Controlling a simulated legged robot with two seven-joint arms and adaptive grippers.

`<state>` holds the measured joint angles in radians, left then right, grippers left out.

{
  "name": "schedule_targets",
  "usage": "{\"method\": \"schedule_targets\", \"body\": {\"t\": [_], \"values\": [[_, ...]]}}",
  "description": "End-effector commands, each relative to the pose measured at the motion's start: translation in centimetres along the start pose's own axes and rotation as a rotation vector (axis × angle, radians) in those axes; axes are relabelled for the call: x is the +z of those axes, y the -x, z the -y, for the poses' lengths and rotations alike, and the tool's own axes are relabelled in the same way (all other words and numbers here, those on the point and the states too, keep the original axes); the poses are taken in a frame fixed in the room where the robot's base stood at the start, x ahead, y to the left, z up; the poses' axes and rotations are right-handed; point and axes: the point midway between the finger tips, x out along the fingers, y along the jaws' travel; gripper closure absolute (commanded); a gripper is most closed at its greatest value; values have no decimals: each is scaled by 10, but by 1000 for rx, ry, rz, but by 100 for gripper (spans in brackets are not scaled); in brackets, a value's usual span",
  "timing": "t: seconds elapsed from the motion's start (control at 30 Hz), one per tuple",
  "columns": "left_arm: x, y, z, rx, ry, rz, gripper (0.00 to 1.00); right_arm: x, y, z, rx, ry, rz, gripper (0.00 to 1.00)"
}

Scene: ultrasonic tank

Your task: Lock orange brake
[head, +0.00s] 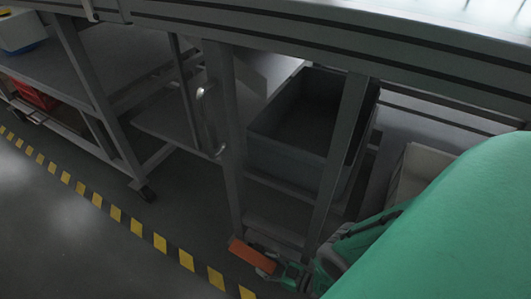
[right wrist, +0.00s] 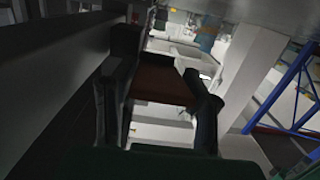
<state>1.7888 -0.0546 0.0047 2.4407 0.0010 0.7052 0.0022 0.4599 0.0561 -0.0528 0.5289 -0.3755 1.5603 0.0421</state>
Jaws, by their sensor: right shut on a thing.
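The orange brake (head: 252,256) is a flat orange pedal low at the foot of the metal frame, near the bottom centre of the head view. In the right wrist view the brake (right wrist: 160,86) looks dark reddish brown and lies between my two fingers. My right gripper (head: 281,272) reaches in from the lower right and is shut on the brake. In the right wrist view my gripper (right wrist: 163,95) has one finger on each side of it. The caster below the brake is hidden. My left gripper is not in view.
A grey bin (head: 285,155) sits on the frame's lower shelf, behind an upright post (head: 340,155). A metal handle (head: 205,118) is on the left post. Yellow and black floor tape (head: 137,228) runs along the left. The floor left of the brake is clear.

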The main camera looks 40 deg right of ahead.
Motion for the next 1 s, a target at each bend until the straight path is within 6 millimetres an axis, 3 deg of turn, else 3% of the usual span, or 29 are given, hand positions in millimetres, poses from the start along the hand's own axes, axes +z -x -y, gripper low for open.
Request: {"method": "schedule_targets", "body": {"t": [0.1,0.4,1.0], "values": [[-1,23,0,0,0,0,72,-11,0,0,1,-1,84,100],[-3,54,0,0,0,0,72,-20,-2,-1,1,0,286,100],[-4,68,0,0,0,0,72,-22,-4,0,1,0,435,100]]}}
